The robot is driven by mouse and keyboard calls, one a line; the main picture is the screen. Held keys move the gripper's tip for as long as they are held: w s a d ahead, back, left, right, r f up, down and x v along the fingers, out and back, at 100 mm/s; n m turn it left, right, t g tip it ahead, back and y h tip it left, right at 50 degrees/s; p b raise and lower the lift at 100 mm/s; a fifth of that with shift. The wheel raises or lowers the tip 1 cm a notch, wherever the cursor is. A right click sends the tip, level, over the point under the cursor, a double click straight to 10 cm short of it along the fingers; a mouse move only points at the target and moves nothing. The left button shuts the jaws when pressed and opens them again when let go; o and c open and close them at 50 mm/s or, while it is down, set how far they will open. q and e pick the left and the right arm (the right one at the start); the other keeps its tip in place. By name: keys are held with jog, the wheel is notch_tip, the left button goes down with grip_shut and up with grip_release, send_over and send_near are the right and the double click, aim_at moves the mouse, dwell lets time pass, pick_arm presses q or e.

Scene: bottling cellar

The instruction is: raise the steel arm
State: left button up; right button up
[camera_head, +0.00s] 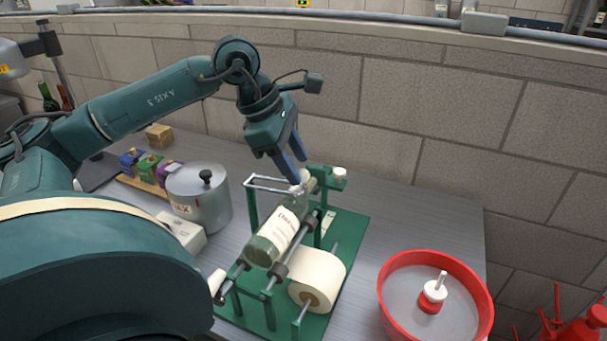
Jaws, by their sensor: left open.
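A green labelling stand (352,235) stands on the grey worktop. A bare steel arm (268,179), a thin bent bar, crosses the upper left of the stand, near the bottle's neck end. A clear bottle (268,247) with a cream label lies tilted along the stand's rollers. My left gripper (298,170) comes down from above, its two dark fingers apart. Its fingertips are close to the right end of the steel arm and the bottle's neck; whether they touch either I cannot tell. My right gripper is not in view.
A paper label roll (318,278) sits on the stand's front right. A steel pot (200,200) marked wax and a white box (182,236) stand to the left. A red tub (384,293) is at the right. A block wall (400,110) closes the back.

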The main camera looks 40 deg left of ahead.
aim_at(301, 170)
pick_arm(q)
jog(key=shift+x, duration=2.1)
jog(key=shift+c, duration=0.4)
jog(key=shift+r, duration=0.1)
grip_shut()
